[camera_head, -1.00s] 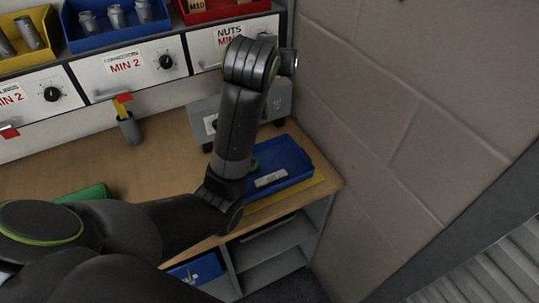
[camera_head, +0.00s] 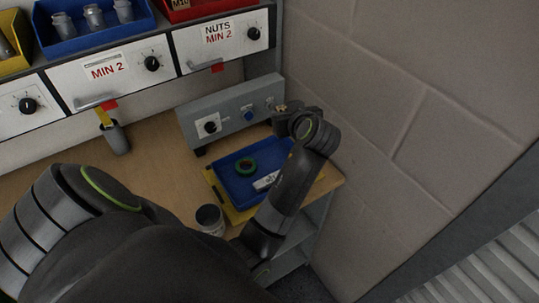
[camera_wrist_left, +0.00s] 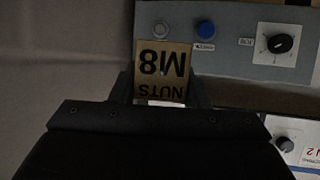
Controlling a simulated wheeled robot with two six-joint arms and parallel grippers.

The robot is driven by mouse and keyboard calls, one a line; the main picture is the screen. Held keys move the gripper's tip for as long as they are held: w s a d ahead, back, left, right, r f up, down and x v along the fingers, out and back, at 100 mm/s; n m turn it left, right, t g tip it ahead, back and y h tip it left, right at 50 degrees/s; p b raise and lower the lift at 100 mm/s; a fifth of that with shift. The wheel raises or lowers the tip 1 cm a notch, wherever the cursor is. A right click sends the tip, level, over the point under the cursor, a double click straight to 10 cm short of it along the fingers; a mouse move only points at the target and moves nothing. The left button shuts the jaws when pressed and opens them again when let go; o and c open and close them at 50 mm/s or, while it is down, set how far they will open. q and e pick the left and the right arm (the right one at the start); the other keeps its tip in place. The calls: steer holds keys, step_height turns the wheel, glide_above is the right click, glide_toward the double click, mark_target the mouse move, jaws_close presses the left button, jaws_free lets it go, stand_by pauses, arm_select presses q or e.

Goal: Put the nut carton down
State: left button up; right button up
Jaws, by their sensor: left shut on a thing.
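The nut carton (camera_wrist_left: 163,65) is a brown box marked NUTS M8, its print upside down in the left wrist view. My left gripper (camera_wrist_left: 162,98) is shut on it, one finger at each side. In the head view my left gripper (camera_head: 285,110) is at the right end of the grey control box, near the block wall and above the back right of the blue tray. Only a small tan bit of the carton shows there. I cannot tell whether the carton touches anything. My right gripper is not in view.
The grey control box (camera_head: 186,122) stands behind. An open can (camera_head: 209,218) stands in front. The bench's left middle is clear.

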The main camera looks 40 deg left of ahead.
arm_select(q)
steer(key=a+f+n+g+y, duration=0.2)
steer(key=a+f+n+g, duration=0.1)
steer(key=f, duration=0.1)
steer(key=b, duration=0.9)
glide_toward(266, 142)
steer(key=x, duration=0.5)
steer(key=shift+f, duration=0.25)
steer(key=shift+r, duration=0.1)
steer(key=o, duration=1.1)
steer(key=shift+r, duration=0.1)
